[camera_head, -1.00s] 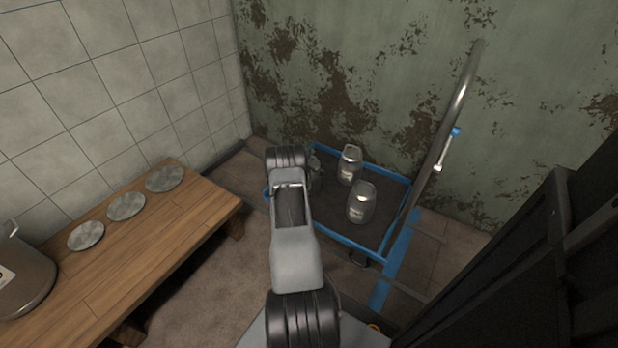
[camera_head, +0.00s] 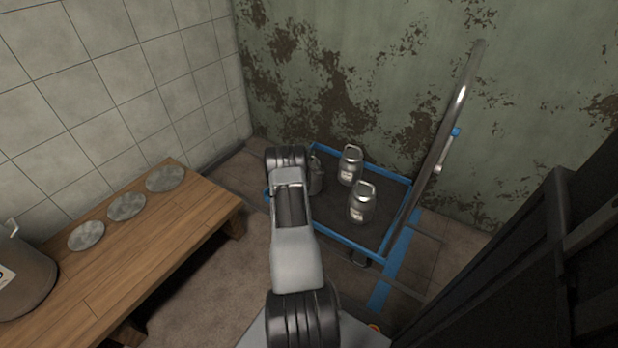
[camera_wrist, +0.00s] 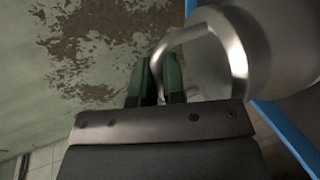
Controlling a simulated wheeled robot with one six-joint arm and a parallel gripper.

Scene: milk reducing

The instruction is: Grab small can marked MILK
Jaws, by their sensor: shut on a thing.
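In the wrist view, the green fingertips of my gripper (camera_wrist: 155,82) are closed on the curved metal handle of a silver can (camera_wrist: 270,40). The can fills the upper right of that view, and its label is not visible. In the head view, a can (camera_head: 317,176) shows partly beside my arm, which hides my gripper there. Two more small silver cans with pale labels, a rear one (camera_head: 350,166) and a front one (camera_head: 362,204), stand upright on the trolley. Their lettering is too small to read.
The blue-framed trolley (camera_head: 345,241) stands by the peeling green wall, with a tall metal handle (camera_head: 452,130) on its right. A wooden bench (camera_head: 150,230) with round metal discs is at left, with a larger can (camera_head: 22,275). A dark structure (camera_head: 510,265) stands at right.

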